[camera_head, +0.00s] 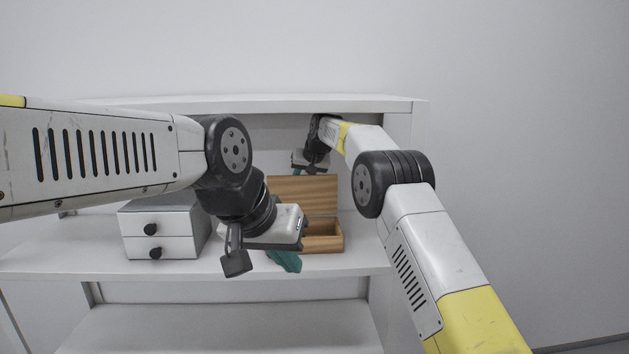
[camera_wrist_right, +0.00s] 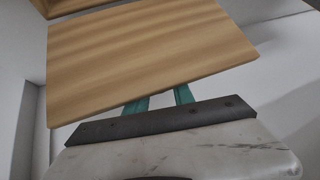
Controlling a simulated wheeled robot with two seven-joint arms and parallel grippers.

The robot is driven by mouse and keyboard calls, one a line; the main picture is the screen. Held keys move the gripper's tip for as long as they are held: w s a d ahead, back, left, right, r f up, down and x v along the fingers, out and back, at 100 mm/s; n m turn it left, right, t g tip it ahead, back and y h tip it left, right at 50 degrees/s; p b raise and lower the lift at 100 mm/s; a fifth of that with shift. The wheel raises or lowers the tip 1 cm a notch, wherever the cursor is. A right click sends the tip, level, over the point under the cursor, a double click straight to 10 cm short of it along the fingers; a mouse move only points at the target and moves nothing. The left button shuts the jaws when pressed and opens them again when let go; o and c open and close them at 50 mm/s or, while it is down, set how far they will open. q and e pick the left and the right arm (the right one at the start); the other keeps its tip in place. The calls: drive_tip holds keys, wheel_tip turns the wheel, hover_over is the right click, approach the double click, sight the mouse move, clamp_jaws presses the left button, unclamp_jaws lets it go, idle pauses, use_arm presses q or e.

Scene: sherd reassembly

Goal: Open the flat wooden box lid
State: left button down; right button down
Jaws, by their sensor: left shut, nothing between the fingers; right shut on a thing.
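The flat wooden box (camera_head: 323,244) sits on the shelf. Its lid (camera_head: 305,192) stands raised, roughly upright at the back of the box, and the open inside shows in part. My right gripper (camera_head: 309,172) is at the lid's top edge, shut on the lid. In the right wrist view the lid (camera_wrist_right: 150,55) fills much of the picture, and the green fingers of the right gripper (camera_wrist_right: 162,100) meet its edge; their tips are hidden behind it. My left gripper (camera_head: 287,262) is shut and empty, in front of the box's left part, and hides some of it.
A small grey-white cabinet with two drawers (camera_head: 160,236) and dark knobs stands left of the box, partly behind my left arm. An upper shelf board (camera_head: 250,104) runs above the lid and my right gripper. The lower shelf (camera_head: 220,328) is bare where visible.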

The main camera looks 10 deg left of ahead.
drive_tip(key=shift+d+f, duration=0.4)
drive_tip(key=shift+f, duration=0.4)
drive_tip(key=c, duration=1.2)
unclamp_jaws()
drive_tip(key=shift+o, duration=0.5)
drive_tip(key=shift+r, duration=0.1)
